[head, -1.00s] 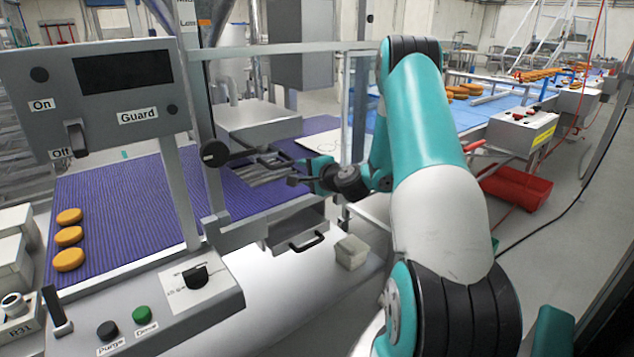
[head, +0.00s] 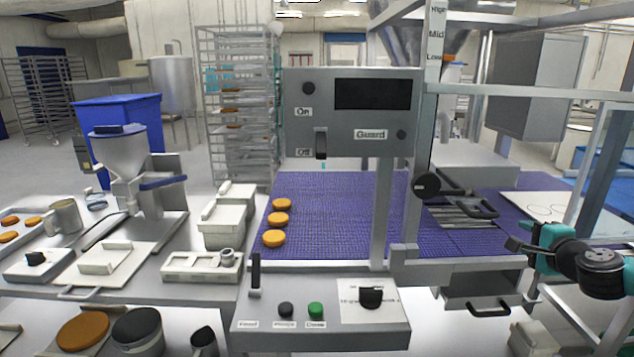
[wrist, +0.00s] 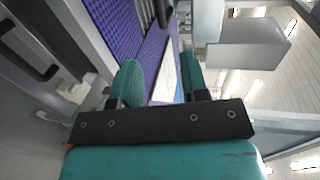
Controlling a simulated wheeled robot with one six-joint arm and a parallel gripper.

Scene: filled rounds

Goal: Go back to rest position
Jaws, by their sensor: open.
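My gripper (head: 518,246) is at the right of the head view, in front of the purple conveyor's right part. Only it and a teal and dark wrist section show there, cut by the right edge. In the wrist view my gripper (wrist: 160,82) has its two teal fingers apart with nothing between them. It is apart from the dark handle (head: 484,208) on the conveyor.
The purple conveyor (head: 335,195) carries several orange rounds (head: 278,219) at its left. A grey control panel (head: 350,112) and metal posts stand before it. A drawer (head: 480,292) with a dark handle hangs below my gripper. A hopper machine (head: 118,155) stands left.

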